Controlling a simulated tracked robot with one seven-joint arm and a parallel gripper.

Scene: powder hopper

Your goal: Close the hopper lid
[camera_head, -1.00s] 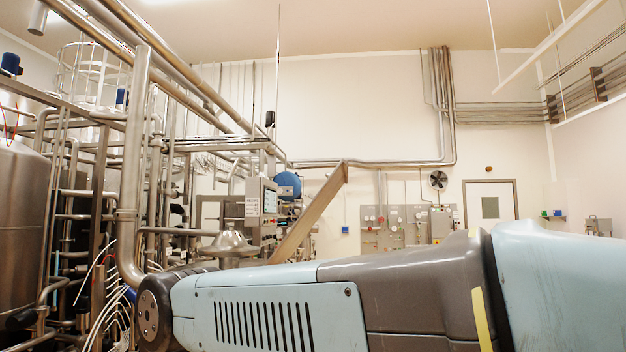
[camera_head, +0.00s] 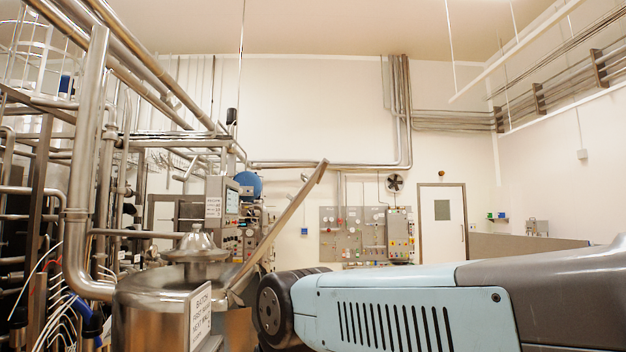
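The hopper lid (camera_head: 288,220) appears as a flat steel panel seen nearly edge-on. It stands open, tilted, with its upper end leaning to the right. Its lower end comes down beside a round steel vessel (camera_head: 140,318) at the bottom left, which seems to be the hopper; its opening cannot be made out. My light blue and grey arm crosses the lower right, its dark rounded end close to the foot of the lid. Whether they touch cannot be told. My gripper is not visible.
A sign (camera_head: 199,318) is fixed at the vessel's front, and a domed steel cap (camera_head: 196,242) rises behind it. Steel pipes (camera_head: 90,165) and cables crowd the left. A control panel (camera_head: 228,198) stands behind the lid. A white door (camera_head: 442,222) is in the far wall.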

